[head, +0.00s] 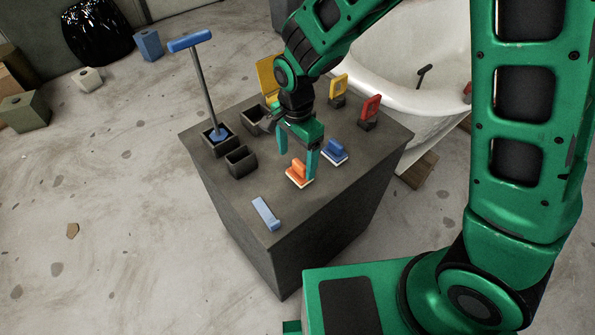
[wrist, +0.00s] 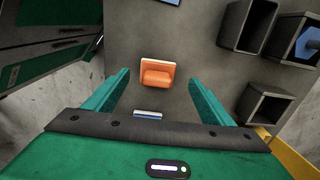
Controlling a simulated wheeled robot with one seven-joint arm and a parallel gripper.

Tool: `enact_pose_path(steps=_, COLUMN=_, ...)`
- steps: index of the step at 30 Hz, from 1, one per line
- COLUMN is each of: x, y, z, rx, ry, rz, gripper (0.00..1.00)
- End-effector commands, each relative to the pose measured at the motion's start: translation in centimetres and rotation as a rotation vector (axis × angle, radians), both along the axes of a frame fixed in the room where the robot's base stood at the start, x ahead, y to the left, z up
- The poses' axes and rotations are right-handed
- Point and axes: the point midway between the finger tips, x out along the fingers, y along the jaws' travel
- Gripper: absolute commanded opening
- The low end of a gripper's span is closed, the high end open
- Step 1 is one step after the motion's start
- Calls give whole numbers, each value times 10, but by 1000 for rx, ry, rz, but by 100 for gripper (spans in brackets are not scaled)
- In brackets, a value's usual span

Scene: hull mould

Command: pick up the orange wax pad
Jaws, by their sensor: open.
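The orange wax pad (head: 298,174) has an orange grip on a pale base and sits on top of the dark block table (head: 225,190). In the wrist view the orange pad (wrist: 157,73) lies ahead of the fingertips, roughly midway between them. My gripper (head: 298,160) is open and points down above the table, with one finger close to the pad's right side in the head view. In the wrist view my gripper (wrist: 158,85) shows both teal fingers spread apart with nothing between them. I cannot tell the exact height gap.
A blue pad (head: 335,150) sits right beside the orange one. A light blue tool (head: 266,213) lies near the front. Dark open boxes (head: 241,162) stand at left, one holding a blue-handled tool (head: 203,85). Yellow (head: 338,86) and red (head: 371,107) pieces stand at the back.

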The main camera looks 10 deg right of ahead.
Motion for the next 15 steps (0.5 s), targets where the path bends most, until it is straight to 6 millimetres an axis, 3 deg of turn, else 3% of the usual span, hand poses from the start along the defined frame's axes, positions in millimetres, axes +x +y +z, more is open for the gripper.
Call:
enact_pose_path(steps=9, x=-3, y=-5, z=-41, rx=-4, ry=4, rz=0, gripper=77)
enact_pose_path(steps=15, x=-2, y=-5, z=-49, rx=-1, ry=2, rz=0, gripper=77)
